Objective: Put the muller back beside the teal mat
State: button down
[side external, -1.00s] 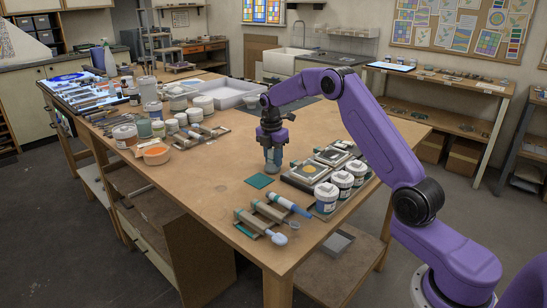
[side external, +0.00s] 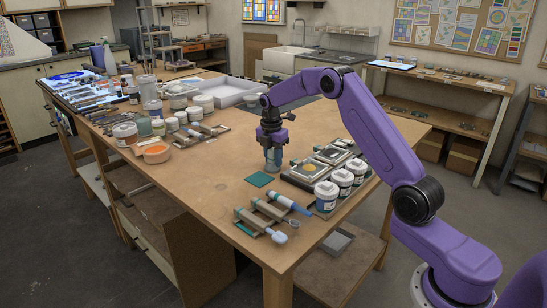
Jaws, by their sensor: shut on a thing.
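My gripper (side external: 273,156) points down over the table and is shut on the muller (side external: 272,167), a greyish glass piece between the fingers. The muller is upright, just behind and to the right of the teal mat (side external: 259,180). The mat lies flat and bare on the table. The fingers hide part of the muller, and I cannot tell whether its base touches the table.
A tray of square palettes (side external: 309,171) and several white jars (side external: 327,195) stand to the right. A rack with tools (side external: 266,217) is at the front edge. The table's middle is clear.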

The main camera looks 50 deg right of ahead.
jog(key=c, duration=0.8)
grip_release()
notch_tip(320, 180, up, 17)
jog(key=a, duration=0.1)
jog(key=s+a+m, duration=0.1)
jog(key=s+a, duration=0.2)
jog(key=a, duration=0.4)
jog(key=s+a+m, duration=0.1)
jog(key=s+a, duration=0.2)
jog(key=a, duration=0.4)
jog(key=s+a+f+m, duration=0.15)
jog(key=s+a, duration=0.35)
jog(key=s, duration=0.7)
jog(key=s+a+f+m, duration=0.15)
jog(key=s+a, duration=0.35)
jog(key=s, duration=0.6)
jog(key=shift+m+y, duration=0.6)
jog(key=shift+m, duration=0.3)
jog(key=s+d+f, duration=0.1)
jog(key=s+f, duration=0.1)
jog(key=s, duration=0.3)
jog(key=s+d+f, duration=0.2)
jog(key=s, duration=0.2)
jog(key=s+d+f, duration=0.1)
jog(key=s+f, duration=0.1)
jog(key=s, duration=0.3)
jog(key=shift+s+d+f, duration=0.1)
jog(key=shift+s+d, duration=0.25)
jog(key=shift+d, duration=0.05)
